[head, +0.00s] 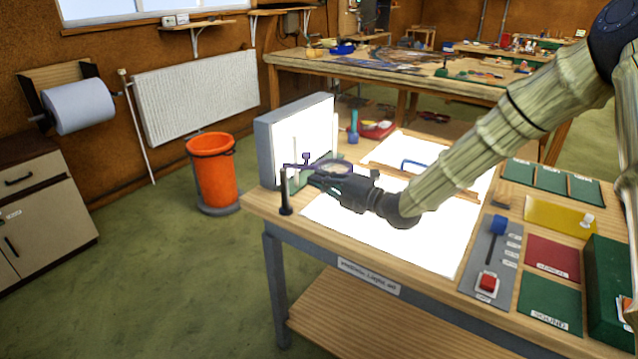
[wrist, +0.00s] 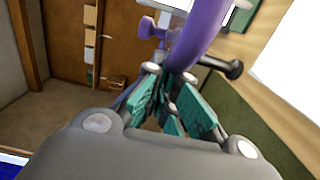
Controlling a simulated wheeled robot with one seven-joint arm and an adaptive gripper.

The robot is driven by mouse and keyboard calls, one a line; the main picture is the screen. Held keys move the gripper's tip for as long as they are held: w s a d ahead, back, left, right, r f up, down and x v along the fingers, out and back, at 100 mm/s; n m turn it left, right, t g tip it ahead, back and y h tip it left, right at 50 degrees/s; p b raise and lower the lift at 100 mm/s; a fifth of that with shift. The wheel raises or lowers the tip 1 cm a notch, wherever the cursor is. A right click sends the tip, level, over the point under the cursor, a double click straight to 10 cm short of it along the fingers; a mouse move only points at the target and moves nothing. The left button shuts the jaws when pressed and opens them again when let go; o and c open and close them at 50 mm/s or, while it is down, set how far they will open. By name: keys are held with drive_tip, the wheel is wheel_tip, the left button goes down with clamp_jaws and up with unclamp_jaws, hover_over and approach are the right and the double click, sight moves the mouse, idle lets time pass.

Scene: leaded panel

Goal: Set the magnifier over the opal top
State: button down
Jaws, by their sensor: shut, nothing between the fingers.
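The magnifier is a purple ring (head: 338,166) on a thin purple arm, which runs left to a dark upright post (head: 285,197) at the bench's left corner. A bright white panel, apparently the opal top (head: 440,246), lies flat in the bench and passes under my arm. My gripper (head: 318,181) is shut and empty, close beside the ring, at the panel's left end. In the wrist view, the teal finger pads (wrist: 172,108) are together just below the purple ring (wrist: 197,38). Whether they touch it, I cannot tell. My gripper hides part of the ring's surroundings.
An upright white-faced box (head: 293,138) stands at the bench's left back. A blue handle (head: 413,165) lies beyond my arm. At right are a switch plate (head: 489,262), a red panel (head: 551,257) and green panels (head: 550,303). An orange bin (head: 211,170) stands on the floor.

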drive_tip(key=shift+w+d, duration=0.35)
drive_tip(key=shift+d, duration=0.05)
drive_tip(key=shift+s+a+b, duration=0.1)
drive_tip(key=shift+b, duration=0.2)
